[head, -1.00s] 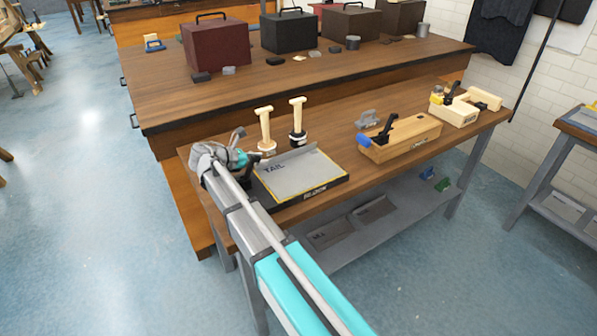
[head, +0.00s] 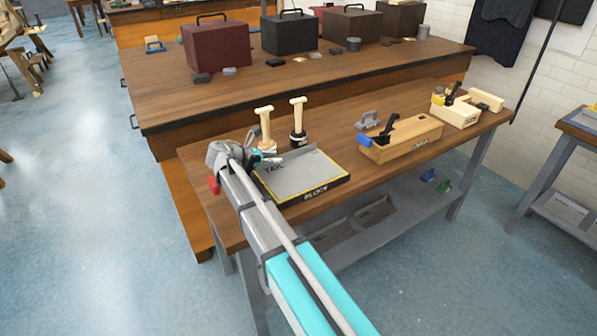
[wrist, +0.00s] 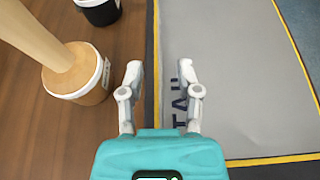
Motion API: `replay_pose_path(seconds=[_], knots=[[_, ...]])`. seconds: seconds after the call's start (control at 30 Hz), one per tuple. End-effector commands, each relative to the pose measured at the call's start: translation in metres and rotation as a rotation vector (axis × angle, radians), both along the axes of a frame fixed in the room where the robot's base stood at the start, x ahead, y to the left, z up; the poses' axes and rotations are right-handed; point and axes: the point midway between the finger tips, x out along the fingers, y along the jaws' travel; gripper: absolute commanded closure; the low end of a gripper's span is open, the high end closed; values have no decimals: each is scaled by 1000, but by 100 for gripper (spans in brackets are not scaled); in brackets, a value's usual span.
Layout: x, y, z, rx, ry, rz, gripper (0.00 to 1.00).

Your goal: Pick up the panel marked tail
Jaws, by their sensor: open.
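The grey panel marked TAIL (head: 300,172) lies flat on the black block (head: 316,194) with a yellow edge line, on the front bench. In the wrist view the panel (wrist: 235,75) fills the right half, with its lettering partly hidden by a finger. My gripper (wrist: 160,75) is open and empty, its fingers on either side of the panel's left edge. In the head view my gripper (head: 268,158) is over the panel's left end. I cannot tell its height above the panel.
Two pale-handled tools (head: 265,130) (head: 298,122) stand close behind the panel; one handle's base (wrist: 80,75) is left of my gripper. A wooden plane (head: 402,138) lies to the right on the bench (head: 345,120).

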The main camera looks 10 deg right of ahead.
Motion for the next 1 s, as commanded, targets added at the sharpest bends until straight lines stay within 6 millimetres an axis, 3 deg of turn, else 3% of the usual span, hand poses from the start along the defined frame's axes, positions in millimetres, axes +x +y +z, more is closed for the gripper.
replay_pose_path(seconds=[0.4, 0.43, 0.67, 1.0], knots=[[0, 0, 0, 0, -1, -1, 56], [0, 0, 0, 0, -1, -1, 58], [0, -1, 0, 0, -1, -1, 100], [0, -1, 1, -2, 0, -2, 100]])
